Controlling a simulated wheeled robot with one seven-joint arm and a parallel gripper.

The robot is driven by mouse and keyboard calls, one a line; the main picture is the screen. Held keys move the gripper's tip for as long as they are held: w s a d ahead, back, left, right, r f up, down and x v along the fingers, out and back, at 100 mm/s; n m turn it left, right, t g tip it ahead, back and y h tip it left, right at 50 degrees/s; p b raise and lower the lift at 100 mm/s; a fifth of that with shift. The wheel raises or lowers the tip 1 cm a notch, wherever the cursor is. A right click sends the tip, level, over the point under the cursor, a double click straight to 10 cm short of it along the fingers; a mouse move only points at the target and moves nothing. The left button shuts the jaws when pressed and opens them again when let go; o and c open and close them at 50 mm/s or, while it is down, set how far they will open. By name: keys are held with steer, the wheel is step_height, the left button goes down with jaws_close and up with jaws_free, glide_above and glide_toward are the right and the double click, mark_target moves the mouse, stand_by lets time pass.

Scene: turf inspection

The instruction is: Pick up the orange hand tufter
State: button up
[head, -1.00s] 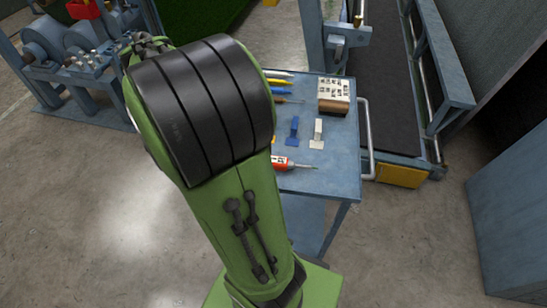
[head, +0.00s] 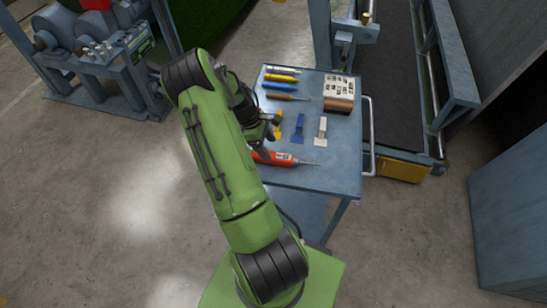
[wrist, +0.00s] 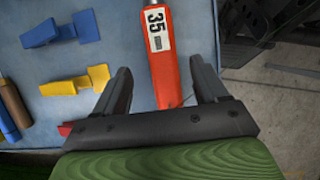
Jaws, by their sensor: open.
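The orange hand tufter (head: 275,158) lies on the blue-grey table, its thin grey tip pointing right in the head view. In the wrist view its orange body (wrist: 165,65) carries a white label with "35". My gripper (wrist: 160,75) is open, with one dark finger on each side of the tufter's body and a gap on both sides. Whether the fingers are down at the body's height cannot be told. In the head view my gripper (head: 271,128) is partly hidden by my arm, at the table's left side. My arm also covers the tufter's left end.
Yellow (head: 277,122), blue (head: 299,128) and white (head: 322,130) flat-bladed tools lie close behind the tufter. Several slim tools, including a yellow one (head: 281,78), lie farther back. A labelled block (head: 338,90) stands at the table's back right. The table front (head: 325,180) is clear.

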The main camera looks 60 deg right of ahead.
mark_target(273, 155)
steer(key=x, duration=0.5)
steer(key=shift+s+f, duration=0.15)
steer(key=shift+f, duration=0.1)
steer(key=shift+a+r, duration=0.1)
steer(key=c, duration=1.2)
